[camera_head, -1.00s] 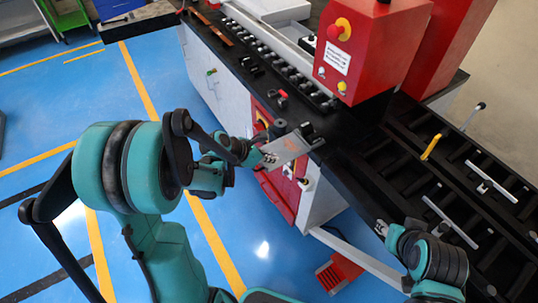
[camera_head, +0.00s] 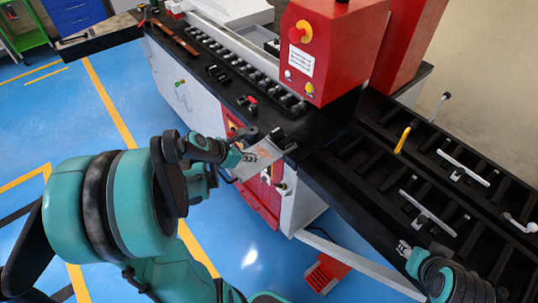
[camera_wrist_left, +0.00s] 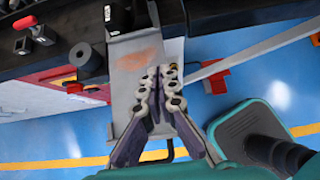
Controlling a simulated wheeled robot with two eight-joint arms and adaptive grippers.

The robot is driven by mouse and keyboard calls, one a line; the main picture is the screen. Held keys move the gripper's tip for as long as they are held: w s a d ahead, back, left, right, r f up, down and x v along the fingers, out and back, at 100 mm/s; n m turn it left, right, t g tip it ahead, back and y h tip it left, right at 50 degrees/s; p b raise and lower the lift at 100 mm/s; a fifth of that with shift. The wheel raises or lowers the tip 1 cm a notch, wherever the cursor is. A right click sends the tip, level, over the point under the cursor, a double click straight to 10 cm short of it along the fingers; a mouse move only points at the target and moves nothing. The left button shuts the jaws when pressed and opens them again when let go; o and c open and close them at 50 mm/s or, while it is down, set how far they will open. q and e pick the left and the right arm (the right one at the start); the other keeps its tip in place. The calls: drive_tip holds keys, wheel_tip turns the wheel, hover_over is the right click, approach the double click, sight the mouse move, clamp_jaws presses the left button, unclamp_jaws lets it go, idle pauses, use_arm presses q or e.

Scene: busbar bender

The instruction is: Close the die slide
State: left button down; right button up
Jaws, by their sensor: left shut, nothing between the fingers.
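The die slide appears to be the flat grey plate (camera_head: 266,153) sticking out from the front edge of the black bench, below the red machine head. In the left wrist view the plate (camera_wrist_left: 132,62) has an orange-brown smear and a black block (camera_wrist_left: 118,15) at its bench end. My left gripper (camera_head: 252,155) is shut and empty over the plate. In the left wrist view its fingertips (camera_wrist_left: 160,72) lie together over the plate's right part; contact cannot be told. My right gripper (camera_head: 404,249) is at lower right by the bench edge, apart from the plate; its jaws are too small to read.
The red machine head (camera_head: 330,50) with an emergency button stands behind the plate. A black cylinder (camera_wrist_left: 87,61) and a red-handled part (camera_wrist_left: 26,23) sit left of the plate. A red pedal (camera_head: 328,272) is on the blue floor. The slotted bed (camera_head: 430,180) holds white bars.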

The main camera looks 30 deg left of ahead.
sight(282, 154)
use_arm(q)
drive_tip(key=b+x, duration=0.2)
drive_tip(key=x, duration=0.7)
drive_tip(key=shift+f+b, duration=0.1)
drive_tip(key=shift+b, duration=0.2)
drive_tip(key=shift+w+d+r, duration=0.1)
drive_tip(key=shift+w+d, duration=0.1)
drive_tip(key=shift+w, duration=0.35)
drive_tip(key=shift+w+d+r, duration=0.1)
drive_tip(key=shift+w+d, duration=0.15)
drive_tip(key=shift+w, duration=0.3)
drive_tip(key=shift+w+d, duration=0.2)
drive_tip(key=shift+w, duration=0.35)
drive_tip(key=w+d, duration=0.2)
drive_tip(key=w, duration=0.3)
drive_tip(key=w+d+b, duration=0.1)
drive_tip(key=w+d, duration=0.1)
drive_tip(key=w, duration=0.3)
drive_tip(key=w+d, duration=0.2)
drive_tip(key=w, duration=0.4)
drive_tip(key=shift+w+d+b, duration=0.1)
drive_tip(key=shift+d+b, duration=0.2)
drive_tip(key=shift+d, duration=0.05)
drive_tip(key=shift+a, duration=0.1)
